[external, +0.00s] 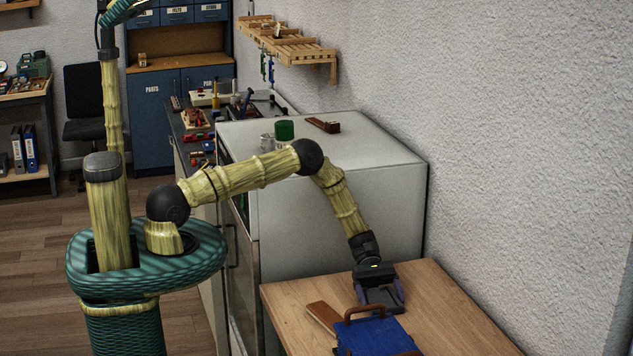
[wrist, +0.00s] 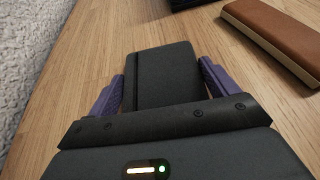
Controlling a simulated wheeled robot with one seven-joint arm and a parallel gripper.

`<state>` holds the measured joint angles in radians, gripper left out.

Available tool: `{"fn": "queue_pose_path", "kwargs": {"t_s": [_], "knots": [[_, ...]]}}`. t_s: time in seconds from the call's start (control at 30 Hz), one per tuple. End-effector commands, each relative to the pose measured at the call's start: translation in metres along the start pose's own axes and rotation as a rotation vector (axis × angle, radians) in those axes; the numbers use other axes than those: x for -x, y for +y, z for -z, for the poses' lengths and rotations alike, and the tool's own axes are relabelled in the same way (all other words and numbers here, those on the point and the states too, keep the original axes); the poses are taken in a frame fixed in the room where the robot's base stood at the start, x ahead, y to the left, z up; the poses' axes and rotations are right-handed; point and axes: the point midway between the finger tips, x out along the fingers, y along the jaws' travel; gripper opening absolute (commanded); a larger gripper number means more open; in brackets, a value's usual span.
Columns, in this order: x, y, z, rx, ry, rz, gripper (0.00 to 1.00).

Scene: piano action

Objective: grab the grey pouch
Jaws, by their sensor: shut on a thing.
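The grey pouch (wrist: 162,62) is a flat, dark grey rectangle with a seam along its left side. It lies between the two purple fingers of my gripper (wrist: 161,78) in the wrist view, and the fingers press on its left and right sides. In the external view my gripper (external: 380,297) points down over the wooden table (external: 455,309), low at the tabletop. The pouch shows there only as a small dark patch between the fingers. I cannot tell whether it is lifted off the wood.
A brown-topped, book-like block (wrist: 277,36) lies to the right in the wrist view. A blue case with brown handles (external: 383,337) sits just in front of my gripper. A tall light-grey cabinet (external: 345,225) borders the table's back. The table's right side is clear.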

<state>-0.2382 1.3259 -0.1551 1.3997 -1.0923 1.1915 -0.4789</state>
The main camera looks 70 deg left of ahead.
Motion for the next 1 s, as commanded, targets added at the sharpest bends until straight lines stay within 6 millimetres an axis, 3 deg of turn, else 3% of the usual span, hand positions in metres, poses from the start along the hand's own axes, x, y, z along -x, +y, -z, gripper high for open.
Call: {"fn": "queue_pose_path", "kwargs": {"t_s": [0.27,0.73,1.0], "knots": [[0.007,0.001,-0.015,-0.003,0.0,-0.001,0.63],[0.035,0.0,-0.084,-0.003,0.0,-0.001,0.63],[0.038,0.0,-0.093,0.0,-0.001,0.0,0.63]]}}
